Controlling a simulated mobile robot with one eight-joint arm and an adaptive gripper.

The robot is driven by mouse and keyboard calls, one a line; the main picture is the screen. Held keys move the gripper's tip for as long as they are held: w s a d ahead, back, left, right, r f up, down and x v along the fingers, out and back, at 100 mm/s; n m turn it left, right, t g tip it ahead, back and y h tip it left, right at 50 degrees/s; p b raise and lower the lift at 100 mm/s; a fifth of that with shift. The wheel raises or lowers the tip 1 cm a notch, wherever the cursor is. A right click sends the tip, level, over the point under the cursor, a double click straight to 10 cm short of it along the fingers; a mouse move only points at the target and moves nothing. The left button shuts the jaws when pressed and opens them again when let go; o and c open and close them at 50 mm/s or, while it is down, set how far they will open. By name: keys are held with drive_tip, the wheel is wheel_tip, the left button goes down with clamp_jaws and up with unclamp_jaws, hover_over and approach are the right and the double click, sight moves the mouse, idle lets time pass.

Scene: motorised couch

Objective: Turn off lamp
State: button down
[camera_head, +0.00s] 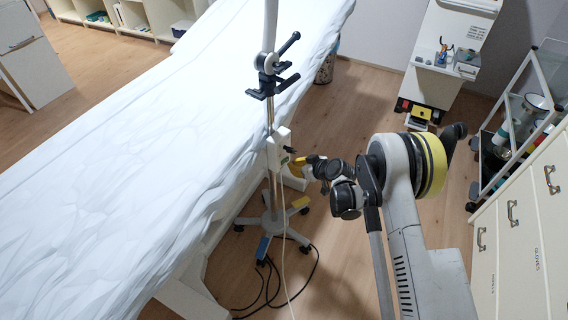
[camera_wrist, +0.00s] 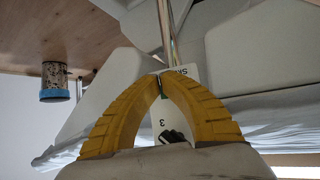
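The lamp stand has a thin upright pole (camera_head: 270,110) beside the couch, on a wheeled star base (camera_head: 272,222). The lamp head is not visible. My gripper (camera_head: 297,161), with yellow fingers, is just right of this box. In the wrist view, the curved yellow fingers of my gripper (camera_wrist: 160,76) meet at their tips in front of the white box (camera_wrist: 188,72), which carries printed marks. No held object is visible. Contact with the box cannot be told.
A couch with a white sheet (camera_head: 130,130) fills the left. Cables (camera_head: 275,285) lie on the floor by the stand base. White drawers (camera_head: 520,220) and a trolley (camera_head: 515,130) stand at the right. Wooden floor (camera_head: 350,115) is clear behind my arm.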

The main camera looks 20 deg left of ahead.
drive_tip(key=shift+w+d, duration=0.2)
drive_tip(key=shift+d, duration=2.25)
drive_tip(key=w+d+r+m+h, duration=0.1)
drive_tip(key=d+r, duration=0.3)
drive_tip(key=r, duration=0.4)
drive_tip(key=w+d+r+m+h, duration=0.15)
drive_tip(key=d+r, duration=0.25)
drive_tip(key=r, duration=0.4)
drive_tip(key=s+d+r+m+t+h, duration=0.2)
drive_tip(key=s+d+r+m, duration=0.35)
drive_tip(key=d+r, duration=0.7)
drive_tip(key=s+d+r+m+h, duration=0.1)
drive_tip(key=s+d+r, duration=0.35)
drive_tip(key=s, duration=0.25)
drive_tip(key=s+d+r+h, duration=0.1)
drive_tip(key=s+d+r, duration=0.2)
drive_tip(key=s+d, duration=0.3)
drive_tip(key=s+d+m+h, duration=0.1)
drive_tip(key=s+d+m, duration=0.1)
drive_tip(key=s, duration=0.5)
drive_tip(key=s+d+f+m+h, duration=0.1)
drive_tip(key=s+d+h, duration=0.1)
drive_tip(key=s+d, duration=0.3)
drive_tip(key=s, duration=0.3)
drive_tip(key=shift+s+d+m, duration=0.2)
drive_tip(key=shift+d+m, duration=0.1)
drive_tip(key=shift+m, duration=0.1)
